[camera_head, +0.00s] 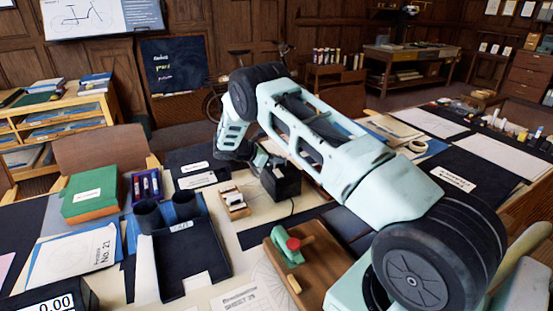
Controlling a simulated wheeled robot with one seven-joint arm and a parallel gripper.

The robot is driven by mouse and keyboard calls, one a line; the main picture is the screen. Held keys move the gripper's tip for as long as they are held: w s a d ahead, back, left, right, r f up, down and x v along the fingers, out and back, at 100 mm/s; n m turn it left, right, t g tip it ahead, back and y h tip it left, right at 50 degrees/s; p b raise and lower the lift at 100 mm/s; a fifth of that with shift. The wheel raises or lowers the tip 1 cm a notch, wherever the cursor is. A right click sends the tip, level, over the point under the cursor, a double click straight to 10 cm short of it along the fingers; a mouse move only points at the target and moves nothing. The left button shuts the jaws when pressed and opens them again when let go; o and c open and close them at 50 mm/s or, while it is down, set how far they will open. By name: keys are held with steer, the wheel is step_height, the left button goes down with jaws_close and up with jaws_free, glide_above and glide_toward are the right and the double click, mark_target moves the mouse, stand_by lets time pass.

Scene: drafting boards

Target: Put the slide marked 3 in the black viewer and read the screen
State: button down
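The black viewer (285,184) is a small dark box with a cord, standing on the table near the middle of the view. Part of it is hidden behind my arm, and I cannot make out a screen. A small wooden rack (239,212) with white slide-like pieces stands just left of it. No number on these pieces is readable, so I cannot tell which is marked 3. My gripper (259,160) is by the viewer's upper left side, above and right of the rack. Its fingers are small and dark against the viewer. I cannot tell whether they are open or hold anything.
A black tray (187,262) with two dark cups (149,214) stands left of the rack. A green box (90,193) is farther left. A wooden board (310,262) with a green and red tool lies in front.

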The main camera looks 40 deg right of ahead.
steer(key=c, duration=1.6)
jaws_free()
steer(key=shift+o, duration=0.2)
steer(key=b+v, duration=0.3)
steer(key=v, duration=1.4)
steer(key=shift+a, duration=0.2)
steer(key=shift+r, duration=0.1)
